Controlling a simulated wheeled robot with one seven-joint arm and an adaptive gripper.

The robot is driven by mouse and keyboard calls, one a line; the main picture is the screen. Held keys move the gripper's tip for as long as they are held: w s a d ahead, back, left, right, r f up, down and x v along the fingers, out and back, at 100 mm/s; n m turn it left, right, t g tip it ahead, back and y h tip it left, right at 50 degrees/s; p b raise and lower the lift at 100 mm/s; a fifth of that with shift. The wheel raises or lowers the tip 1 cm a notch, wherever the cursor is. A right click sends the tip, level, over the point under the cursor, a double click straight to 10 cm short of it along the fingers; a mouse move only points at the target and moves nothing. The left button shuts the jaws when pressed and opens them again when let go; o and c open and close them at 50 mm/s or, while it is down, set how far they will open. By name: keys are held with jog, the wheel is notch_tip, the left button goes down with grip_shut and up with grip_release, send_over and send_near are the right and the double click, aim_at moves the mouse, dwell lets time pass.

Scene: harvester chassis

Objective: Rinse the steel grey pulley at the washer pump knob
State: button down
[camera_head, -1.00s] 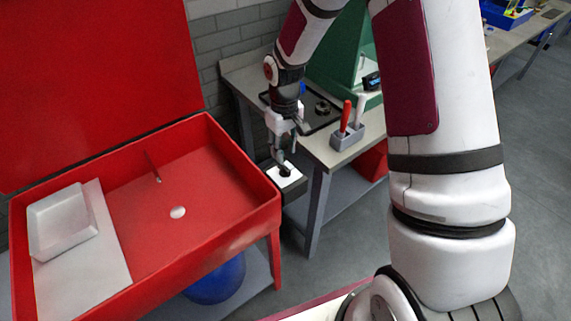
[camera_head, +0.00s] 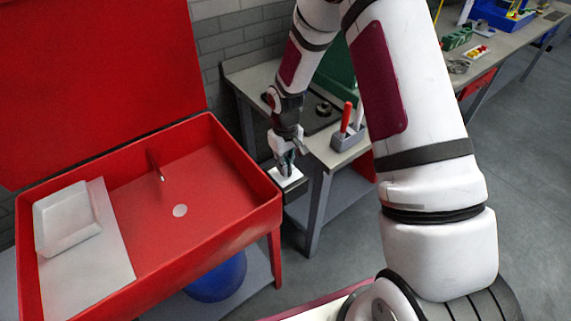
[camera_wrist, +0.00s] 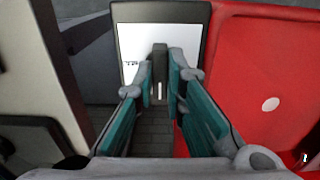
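My gripper (camera_wrist: 160,75) has its two teal-padded fingers on either side of a dark upright knob (camera_wrist: 160,58), which fills the narrow gap between the fingertips. The fingers appear shut on it. The knob stands on a small dark box with a white top (camera_wrist: 132,45) at the right end of the red washer basin (camera_head: 215,185); my gripper (camera_head: 285,165) hides most of the knob in the head view. A round dark part (camera_head: 323,109) lies on the black tray on the bench; I cannot tell whether it is the steel grey pulley. No running water shows.
The basin holds a thin spout (camera_head: 156,166), a round drain (camera_head: 180,210) and a white tub (camera_head: 66,218) on a pale board. A grey holder (camera_head: 347,140) with red and white handled tools stands on the bench (camera_head: 335,158) close right of my gripper.

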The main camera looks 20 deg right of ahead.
jog(key=shift+m+b, duration=0.3)
jog(key=shift+m, duration=1.4)
jog(key=c, duration=1.6)
grip_release()
jog(key=shift+c, duration=0.2)
notch_tip(320, 180, up, 12)
